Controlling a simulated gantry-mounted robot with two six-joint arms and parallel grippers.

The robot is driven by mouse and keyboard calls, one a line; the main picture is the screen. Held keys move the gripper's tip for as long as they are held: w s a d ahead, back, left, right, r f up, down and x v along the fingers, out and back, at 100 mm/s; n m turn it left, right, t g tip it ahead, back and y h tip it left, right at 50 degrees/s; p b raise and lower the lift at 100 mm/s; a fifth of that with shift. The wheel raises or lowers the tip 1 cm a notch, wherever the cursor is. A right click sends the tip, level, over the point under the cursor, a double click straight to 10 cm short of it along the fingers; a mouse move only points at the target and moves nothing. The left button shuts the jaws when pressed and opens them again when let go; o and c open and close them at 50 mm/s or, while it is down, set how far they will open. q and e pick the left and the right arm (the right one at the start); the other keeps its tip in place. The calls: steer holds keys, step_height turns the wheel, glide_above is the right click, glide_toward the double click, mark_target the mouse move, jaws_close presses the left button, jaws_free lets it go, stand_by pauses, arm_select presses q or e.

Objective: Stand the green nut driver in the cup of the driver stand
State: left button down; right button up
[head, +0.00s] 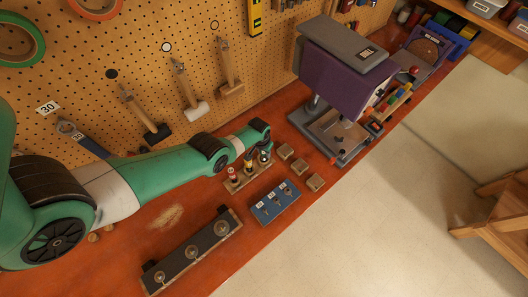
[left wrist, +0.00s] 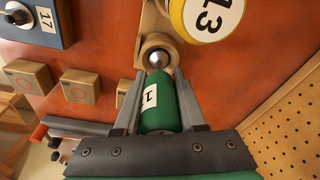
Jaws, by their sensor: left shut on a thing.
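My left gripper (head: 264,154) is at the far right end of the wooden driver stand (head: 240,184). In the left wrist view its two fingers (left wrist: 158,78) are shut on the green nut driver (left wrist: 157,106), around its labelled handle. The driver's silver end points at a round wooden cup of the stand (left wrist: 150,28) and overlaps its ring. I cannot tell whether the end is inside the cup or just above it. A yellow driver (left wrist: 207,14) marked 13 stands close beside it. A red driver (head: 233,174) stands farther left in the stand. My right gripper is not in view.
A blue block (head: 275,204) with labelled metal pieces lies in front of the stand. Several small wooden blocks (head: 300,166) sit to its right. A dark rail with knobs (head: 192,252) lies at the front left. A purple machine (head: 345,72) stands beyond the blocks.

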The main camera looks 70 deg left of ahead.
arm_select(q)
steer(key=shift+f, duration=0.4)
steer(key=shift+c, duration=2)
jaws_free()
